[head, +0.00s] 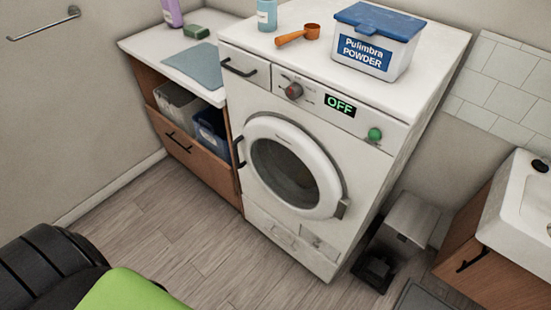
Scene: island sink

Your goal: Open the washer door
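The white washer (376,130) stands in the middle of the head view. Its round door (295,167), a white ring around dark glass, looks closed against the front. A black handle (238,152) sits at the door's left edge, and a small grey fitting (342,208) is at its lower right edge. The display (340,105) reads OFF in green. A grey-red knob (293,91) and a green button (374,134) are on the panel. Neither of my grippers is in view.
A grey bin (408,223) and sink (520,205) are to the right. The floor (190,235) in front is clear.

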